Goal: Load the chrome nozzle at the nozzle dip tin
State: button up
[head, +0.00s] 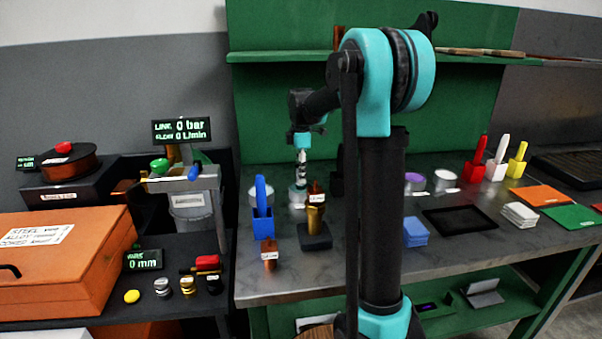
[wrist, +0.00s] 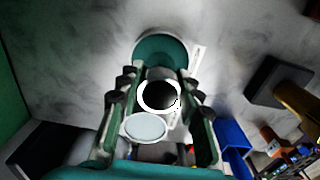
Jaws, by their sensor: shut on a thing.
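My gripper (head: 301,170) points down over the workbench and is shut on a silver cylinder with a bright rim and dark opening, which looks like the chrome nozzle (wrist: 159,96). In the wrist view it sits between both fingers and overlaps the near edge of a round tin with teal contents (wrist: 162,50). This tin, likely the nozzle dip tin, shows just below the gripper in the head view (head: 297,197). The height gap between nozzle and tin cannot be told. A pale round surface (wrist: 145,127), perhaps a second tin, lies on the opposite side of the nozzle.
A blue holder (head: 263,222) and a black stand with a brass part (head: 315,238) stand in front of the gripper. A copper piece (head: 269,254) is nearer the bench edge. A purple-topped tin (head: 414,182) and a black tray (head: 460,219) are to the right.

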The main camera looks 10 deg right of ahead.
dwell(0.6)
jog(key=shift+r, duration=3.45)
